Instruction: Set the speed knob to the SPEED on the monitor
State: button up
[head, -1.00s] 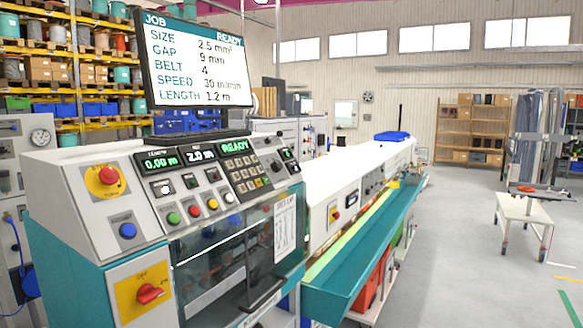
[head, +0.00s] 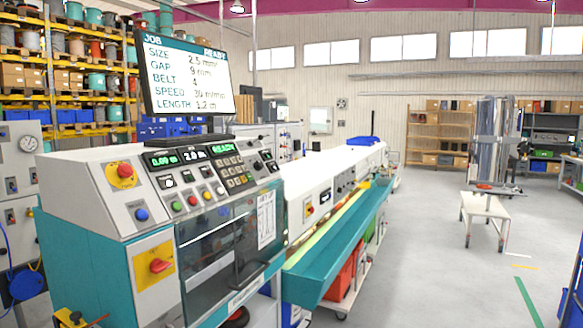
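The monitor (head: 188,77) stands above the machine and reads JOB, READY, SIZE 2.5 mm², GAP 9 mm, BELT 4, SPEED 30 m/min, LENGTH 1.2 m. Below it, the machine's sloped control panel (head: 150,200) carries green and white displays, a keypad (head: 233,174) and coloured buttons. Small dark controls (head: 272,167) sit right of the keypad. More dark controls (head: 345,184) are on the white long section to the right. I cannot tell which one is the speed knob; labels and settings are too small to read. My gripper is not in view.
A white trolley (head: 484,210) stands at right. The grey floor (head: 430,270) between is clear.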

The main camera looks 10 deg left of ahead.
aim_at(259, 165)
jog(key=z, duration=0.15)
jog(key=k, duration=0.45)
jog(key=i, duration=1.8)
jog(key=u, duration=0.75)
jog(key=i, duration=0.6)
jog(key=u, duration=1.1)
jog(key=i, duration=0.8)
jog(key=u, duration=0.55)
